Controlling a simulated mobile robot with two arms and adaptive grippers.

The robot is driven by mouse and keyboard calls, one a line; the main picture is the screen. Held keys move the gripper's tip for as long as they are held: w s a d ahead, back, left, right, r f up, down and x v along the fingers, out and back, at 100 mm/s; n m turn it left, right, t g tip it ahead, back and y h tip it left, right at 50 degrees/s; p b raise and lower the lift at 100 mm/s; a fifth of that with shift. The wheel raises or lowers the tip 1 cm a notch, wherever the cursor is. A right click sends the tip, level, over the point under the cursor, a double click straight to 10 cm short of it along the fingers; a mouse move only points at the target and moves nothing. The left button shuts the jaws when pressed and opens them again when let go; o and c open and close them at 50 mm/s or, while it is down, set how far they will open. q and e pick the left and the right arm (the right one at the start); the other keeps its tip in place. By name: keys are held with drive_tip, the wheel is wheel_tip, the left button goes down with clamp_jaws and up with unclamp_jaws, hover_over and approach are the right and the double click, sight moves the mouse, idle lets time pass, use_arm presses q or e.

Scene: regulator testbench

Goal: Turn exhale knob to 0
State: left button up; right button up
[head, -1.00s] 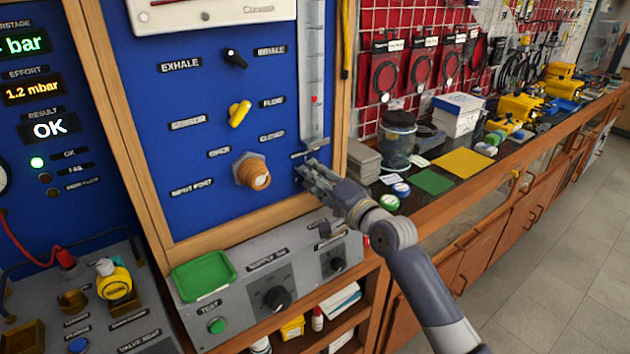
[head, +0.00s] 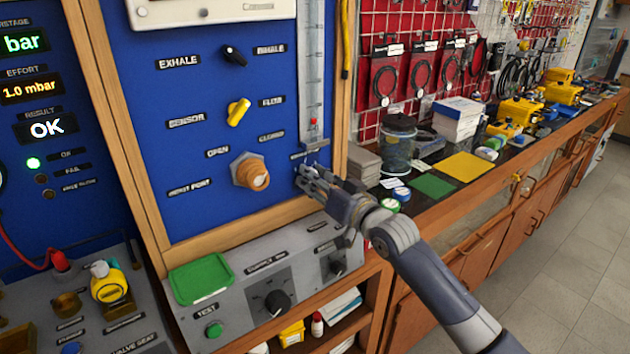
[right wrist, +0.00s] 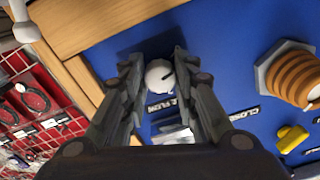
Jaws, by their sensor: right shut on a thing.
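My right gripper (head: 304,174) is at the lower right of the blue panel, below the clear flow tube (head: 312,70). In the right wrist view its two fingers are shut on a round white knob (right wrist: 160,76), one finger on each side. The label by this knob ends in "FLOW"; its first part is hidden. In the head view the fingers hide the knob. The red float (head: 313,122) sits low in the tube. A black selector (head: 234,55) stands between the EXHALE label (head: 178,62) and the INHALE label (head: 270,49). My left gripper is out of view.
Left of my gripper are a ribbed orange port (head: 250,172) and a yellow lever (head: 238,112). Below is a grey control box (head: 235,315) with a green tray (head: 200,279). A wooden frame borders the panel; jars and a cluttered counter stand to the right.

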drive_tip(key=shift+f+n, duration=0.1)
drive_tip(key=shift+n, duration=1.3)
drive_tip(key=shift+f, duration=0.1)
drive_tip(key=o, duration=1.1)
drive_tip(key=v, duration=1.2)
